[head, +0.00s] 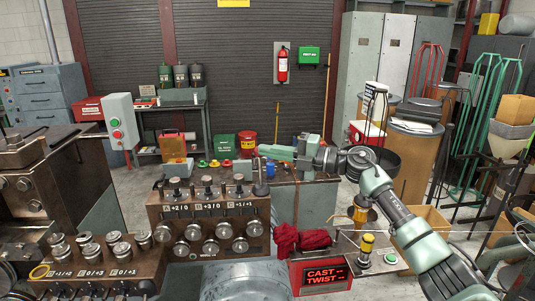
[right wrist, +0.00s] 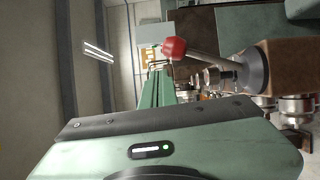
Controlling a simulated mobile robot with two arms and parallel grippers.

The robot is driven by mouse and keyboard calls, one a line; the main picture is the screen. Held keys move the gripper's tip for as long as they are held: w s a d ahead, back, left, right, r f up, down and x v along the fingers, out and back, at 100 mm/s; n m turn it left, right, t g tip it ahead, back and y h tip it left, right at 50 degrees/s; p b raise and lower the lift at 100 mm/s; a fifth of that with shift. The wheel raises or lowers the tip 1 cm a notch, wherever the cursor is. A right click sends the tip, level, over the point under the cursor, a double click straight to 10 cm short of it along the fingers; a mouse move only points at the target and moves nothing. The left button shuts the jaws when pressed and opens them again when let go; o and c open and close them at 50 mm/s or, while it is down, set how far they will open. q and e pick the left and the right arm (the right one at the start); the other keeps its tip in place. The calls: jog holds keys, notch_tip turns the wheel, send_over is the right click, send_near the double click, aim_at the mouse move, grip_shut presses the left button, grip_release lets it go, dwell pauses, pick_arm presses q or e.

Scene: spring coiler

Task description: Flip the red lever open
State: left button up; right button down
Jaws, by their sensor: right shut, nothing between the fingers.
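The red lever shows in the right wrist view as a round red knob (right wrist: 174,48) on a metal rod that runs right to a dark round hub (right wrist: 252,69). My right gripper (head: 264,151) is shut and empty, reaching left above the back bench in the head view. In the right wrist view its narrow green fingers (right wrist: 158,78) end close to the knob; I cannot tell whether they touch it. My left gripper is not in view.
A brown block of knobs (head: 208,222) stands in front of the bench. A green push button (head: 391,258) is beside my right arm. Shelving and bins crowd the right side.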

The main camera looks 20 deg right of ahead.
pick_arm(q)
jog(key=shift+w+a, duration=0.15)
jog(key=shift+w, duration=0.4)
pick_arm(e)
jog(key=shift+w, duration=0.95)
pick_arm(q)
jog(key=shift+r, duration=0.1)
pick_arm(e)
jog(key=shift+r, duration=0.1)
